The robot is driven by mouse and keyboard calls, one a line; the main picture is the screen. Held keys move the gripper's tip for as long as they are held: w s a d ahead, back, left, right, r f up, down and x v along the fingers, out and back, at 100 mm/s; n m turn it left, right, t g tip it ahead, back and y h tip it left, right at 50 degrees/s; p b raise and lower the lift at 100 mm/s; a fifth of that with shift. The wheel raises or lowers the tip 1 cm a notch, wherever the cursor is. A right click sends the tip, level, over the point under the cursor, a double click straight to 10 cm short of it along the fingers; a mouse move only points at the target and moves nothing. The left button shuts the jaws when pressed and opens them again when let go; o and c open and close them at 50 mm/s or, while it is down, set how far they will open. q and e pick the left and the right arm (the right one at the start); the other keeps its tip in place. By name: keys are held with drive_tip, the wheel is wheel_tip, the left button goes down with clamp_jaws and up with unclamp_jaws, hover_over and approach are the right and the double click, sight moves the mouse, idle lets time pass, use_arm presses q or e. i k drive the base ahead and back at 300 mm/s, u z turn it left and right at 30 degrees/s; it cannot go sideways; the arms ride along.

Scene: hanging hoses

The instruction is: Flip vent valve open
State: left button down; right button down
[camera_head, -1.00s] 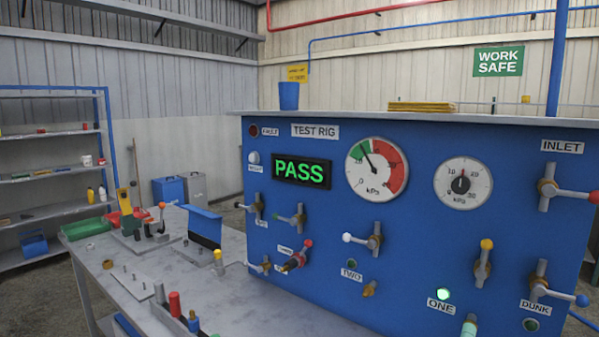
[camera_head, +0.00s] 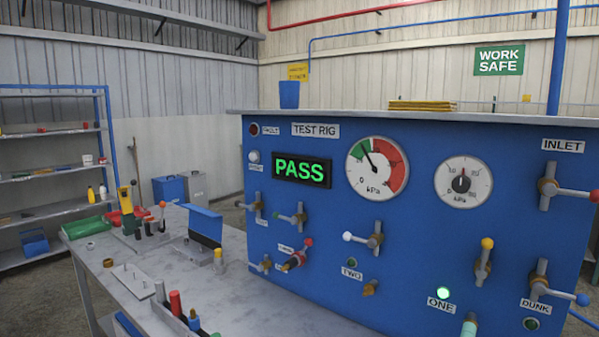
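The blue test rig panel (camera_head: 330,225) carries several lever valves. I cannot read a vent label on any of them; the small labels at the panel's left are blurred. Valves there include a dark-handled one (camera_head: 253,207), a green-tipped one (camera_head: 292,217), a red-tipped one (camera_head: 297,258) and a yellow-tipped one (camera_head: 260,265). A white-tipped valve (camera_head: 365,239) points left above TWO, and a yellow-tipped valve (camera_head: 484,260) stands upright above ONE. The INLET valve (camera_head: 560,189) is red-tipped; the DUNK valve (camera_head: 550,288) is blue-tipped. The display (camera_head: 301,170) reads PASS. Neither gripper shows.
The large gauge (camera_head: 377,167) has its needle in the green. A lamp (camera_head: 443,293) glows at ONE, above a teal hose end (camera_head: 468,328). The grey bench (camera_head: 255,305) holds tools and fittings at the left. Shelves (camera_head: 50,170) stand behind.

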sight(238, 203)
drive_tip(key=u, duration=0.7)
drive_tip(key=k, duration=0.95)
drive_tip(key=u, duration=3.05)
drive_tip(key=i, duration=0.1)
drive_tip(key=z, duration=1.7)
drive_tip(key=i, duration=1.95)
drive_tip(key=z, duration=1.4)
drive_tip(key=i, duration=1.15)
drive_tip(key=z, duration=1.35)
drive_tip(key=i, duration=0.15)
drive_tip(key=z, duration=0.05)
drive_tip(key=k, duration=0.5)
drive_tip(key=u, duration=0.9)
